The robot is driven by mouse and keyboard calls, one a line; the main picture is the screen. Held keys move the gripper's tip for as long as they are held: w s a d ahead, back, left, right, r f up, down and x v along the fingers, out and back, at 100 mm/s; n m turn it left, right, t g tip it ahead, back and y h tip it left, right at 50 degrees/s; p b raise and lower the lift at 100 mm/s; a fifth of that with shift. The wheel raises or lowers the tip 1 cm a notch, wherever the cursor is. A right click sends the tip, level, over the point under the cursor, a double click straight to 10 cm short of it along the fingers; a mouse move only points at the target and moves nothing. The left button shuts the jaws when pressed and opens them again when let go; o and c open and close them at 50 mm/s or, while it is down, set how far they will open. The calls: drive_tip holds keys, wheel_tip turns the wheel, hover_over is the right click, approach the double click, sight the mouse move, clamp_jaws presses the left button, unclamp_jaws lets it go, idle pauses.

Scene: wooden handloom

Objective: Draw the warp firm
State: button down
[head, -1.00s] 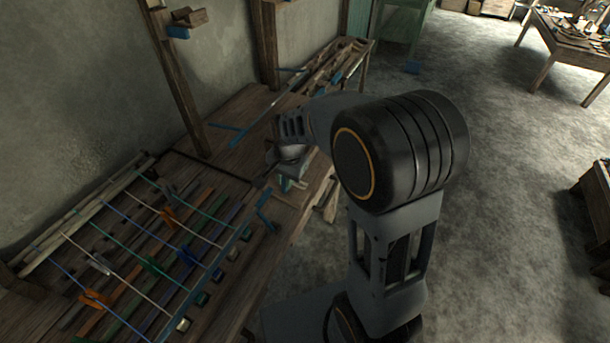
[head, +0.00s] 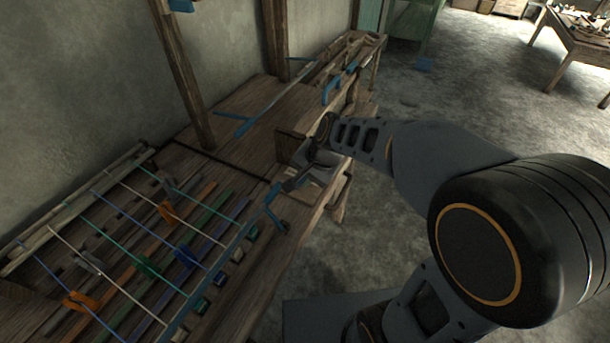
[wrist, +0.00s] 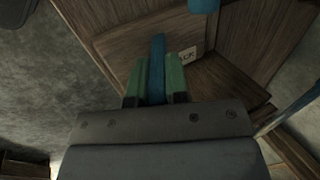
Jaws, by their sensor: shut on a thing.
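The warp (head: 125,237) is several coloured threads stretched across the loom at left in the head view. They run from a pale bar (head: 75,208) at the wall side to a blue-edged front beam (head: 215,268). A blue crank-like handle (head: 274,200) stands at the beam's far end. My gripper (head: 290,185) is beside it, partly hidden by my wrist. In the wrist view my gripper (wrist: 156,82) has green fingers shut on an upright blue bar (wrist: 157,60). I cannot tell for certain that this bar is the handle's grip.
Coloured clips, including an orange one (head: 80,300), sit among the threads. A wooden box with a partly hidden label (wrist: 187,56) stands close to my gripper. Wooden posts (head: 185,80) rise behind the bench. Open floor (head: 450,90) lies to the right.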

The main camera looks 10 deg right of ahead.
drive_tip(key=shift+w+r, duration=0.1)
drive_tip(key=c, duration=1.1)
unclamp_jaws()
drive_tip(key=p+v, duration=0.2)
drive_tip(key=v, duration=1.1)
drive_tip(key=shift+d+r+p, duration=0.15)
drive_tip(key=shift+r+p, duration=0.15)
drive_tip(key=s+d+r+n+h+p, duration=0.1)
drive_tip(key=s+d+n+p, duration=0.1)
drive_tip(key=p, duration=0.1)
drive_tip(key=s+d+r+n+h+p, duration=0.1)
drive_tip(key=s+d+n+p, duration=0.1)
drive_tip(key=s+p, duration=0.1)
drive_tip(key=s+d+r+n+h+p, duration=0.2)
drive_tip(key=s+d+p, duration=0.1)
drive_tip(key=p, duration=0.2)
drive_tip(key=shift+s+n+t, duration=0.15)
drive_tip(key=shift+n+t, duration=0.15)
drive_tip(key=shift+n, duration=0.1)
